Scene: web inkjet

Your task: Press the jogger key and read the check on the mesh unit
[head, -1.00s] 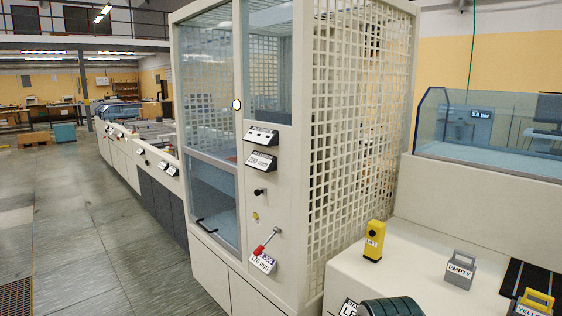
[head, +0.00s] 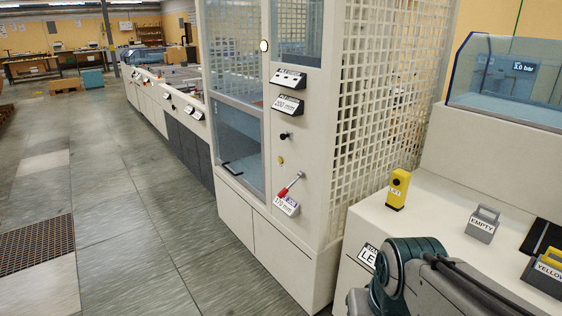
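The mesh unit appears to be the tall cream cabinet (head: 318,186) with a white mesh side and a glazed door, in the middle of the head view. Its front panel has a dark-framed plate (head: 289,78), a "200 mm" sign (head: 288,105), a black knob (head: 284,136), a small yellow button (head: 281,160) and a red-handled lever (head: 287,189) above a "170 mm" sign (head: 287,206). I cannot tell which part is the jogger key; the small lettering is unreadable. My gripper is not in view; only a dark arm link of mine shows at the bottom right.
A cream bench at the right carries a yellow "LIFT" block (head: 398,190), a grey "EMPTY" block (head: 482,224) and a "YELLOW" block (head: 546,268). A glass-walled tank (head: 510,84) reads "3.0 bar". The floor at the left is clear, with a brown grate (head: 36,246).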

